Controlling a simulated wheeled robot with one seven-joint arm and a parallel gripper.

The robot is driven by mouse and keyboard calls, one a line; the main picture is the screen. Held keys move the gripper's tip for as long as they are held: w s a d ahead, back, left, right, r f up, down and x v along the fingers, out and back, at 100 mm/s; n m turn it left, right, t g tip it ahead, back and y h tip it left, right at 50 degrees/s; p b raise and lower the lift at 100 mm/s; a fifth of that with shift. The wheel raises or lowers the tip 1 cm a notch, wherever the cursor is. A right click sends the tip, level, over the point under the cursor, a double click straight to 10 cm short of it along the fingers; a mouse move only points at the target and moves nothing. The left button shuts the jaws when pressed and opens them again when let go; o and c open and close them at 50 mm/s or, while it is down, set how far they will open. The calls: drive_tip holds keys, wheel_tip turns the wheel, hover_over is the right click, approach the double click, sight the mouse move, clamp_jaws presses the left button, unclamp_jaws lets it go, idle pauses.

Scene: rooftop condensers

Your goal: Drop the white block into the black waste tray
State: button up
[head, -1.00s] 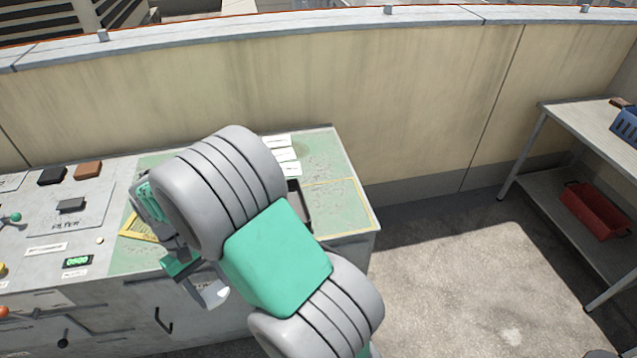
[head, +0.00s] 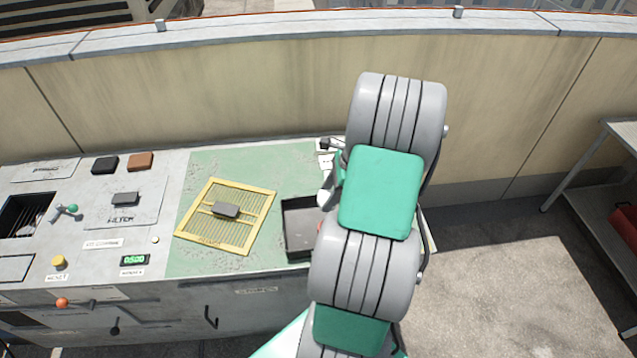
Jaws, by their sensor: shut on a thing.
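The black waste tray (head: 300,257) lies on the right part of the green mat. It is a shallow dark tray, and my arm covers its right side. My arm stands in front of the bench's right end. My gripper's jaws are hidden behind the arm, so I do not see what they hold. A pale rounded piece shows at the arm's left edge above the tray, and I cannot tell what it is. I cannot make out the white block.
Black (head: 105,165) and brown (head: 140,161) blocks sit at the bench's back left. A lever (head: 70,209) stands far left. A parapet wall (head: 250,110) runs behind.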

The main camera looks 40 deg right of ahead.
drive_tip(key=shift+d+f, duration=0.15)
drive_tip(key=shift+f, duration=0.1)
drive_tip(key=f+b, duration=0.3)
drive_tip(key=b, duration=0.2)
drive_tip(key=f+b, duration=0.2)
drive_tip(key=shift+w+a+f, duration=0.15)
drive_tip(key=shift+a+f, duration=0.1)
drive_tip(key=shift+f, duration=0.1)
drive_tip(key=shift+c, duration=0.2)
drive_tip(key=shift+r, duration=0.1)
drive_tip(key=o, duration=1.4)
drive_tip(key=v, duration=0.7)
drive_tip(key=shift+d+r, duration=0.1)
drive_tip(key=shift+r, duration=0.3)
